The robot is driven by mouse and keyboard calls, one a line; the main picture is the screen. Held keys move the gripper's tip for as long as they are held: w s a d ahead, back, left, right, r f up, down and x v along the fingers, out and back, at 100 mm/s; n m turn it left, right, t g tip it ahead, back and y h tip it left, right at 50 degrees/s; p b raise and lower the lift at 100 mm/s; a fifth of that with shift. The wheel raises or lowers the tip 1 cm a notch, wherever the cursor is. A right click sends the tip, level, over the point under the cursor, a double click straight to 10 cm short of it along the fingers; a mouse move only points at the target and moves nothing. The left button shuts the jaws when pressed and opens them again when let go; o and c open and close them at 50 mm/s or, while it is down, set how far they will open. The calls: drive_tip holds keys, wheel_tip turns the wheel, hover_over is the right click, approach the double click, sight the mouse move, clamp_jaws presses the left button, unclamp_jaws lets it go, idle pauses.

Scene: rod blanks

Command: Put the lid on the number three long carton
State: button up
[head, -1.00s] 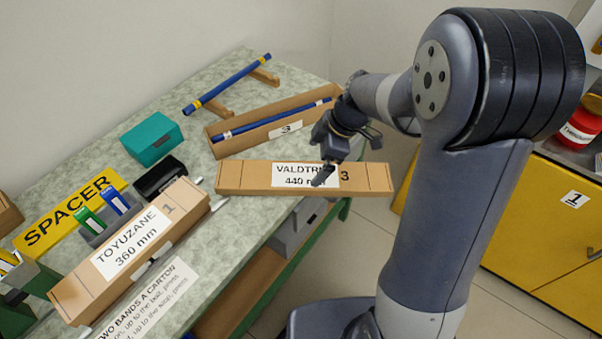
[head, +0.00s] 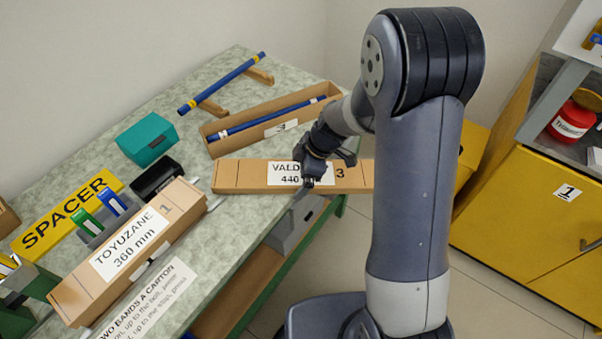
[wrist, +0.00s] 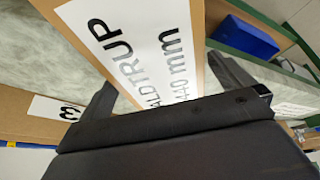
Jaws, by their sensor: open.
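The long brown lid (head: 240,176) bears a white "VALDTRUP 440 mm" label and a 3. It lies in front of the open number three carton (head: 214,151), reaching past the bench's right edge; my arm hides its right end. The carton holds a blue rod (head: 265,120) with end bands. My gripper (head: 308,178) is open at the lid's label. In the wrist view my gripper (wrist: 165,90) has one finger on each side of the lid (wrist: 188,45). Whether the fingers touch it I cannot tell.
A closed "TOYUZANE 360 mm" carton (head: 75,290) lies at the front. Another blue rod (head: 222,83) rests on wooden supports behind. A yellow cabinet (head: 520,210) stands right.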

drive_tip(key=shift+c, duration=0.4)
drive_tip(key=c, duration=0.8)
drive_tip(key=shift+c, duration=0.2)
drive_tip(key=shift+r, duration=0.1)
